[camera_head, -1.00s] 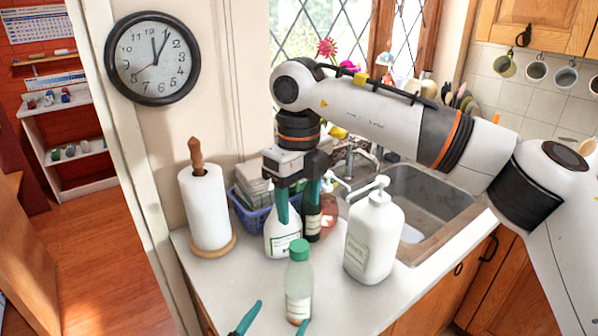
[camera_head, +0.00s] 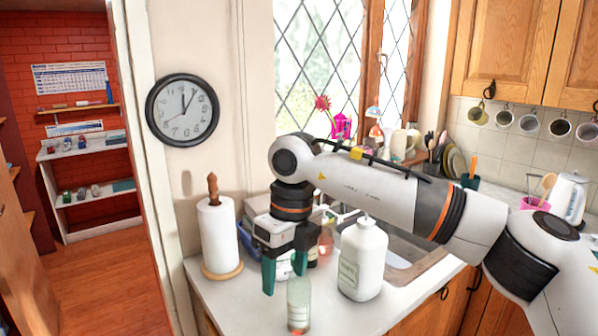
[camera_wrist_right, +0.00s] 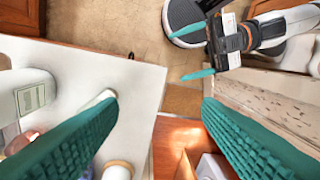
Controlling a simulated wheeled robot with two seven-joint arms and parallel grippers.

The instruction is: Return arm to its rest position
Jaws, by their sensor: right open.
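My right gripper (camera_head: 284,272) hangs over the counter with its teal fingers apart and nothing seen between them. One finger overlaps the top of a clear bottle (camera_head: 299,305) in the head view, so its cap is hidden; I cannot tell whether they touch. In the right wrist view the fingers of my right gripper (camera_wrist_right: 150,140) are wide apart. My left gripper (camera_wrist_right: 192,52) shows only there, at the top, fingers apart and empty, beyond the counter edge. The right arm stretches in from the right across the sink.
The counter (camera_head: 225,298) holds a paper towel roll (camera_head: 219,238), a white pump bottle (camera_head: 362,262) just right of the gripper, and a blue basket (camera_head: 247,238) behind it. A clock (camera_head: 182,110) hangs on the wall. Open floor (camera_head: 95,275) lies left.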

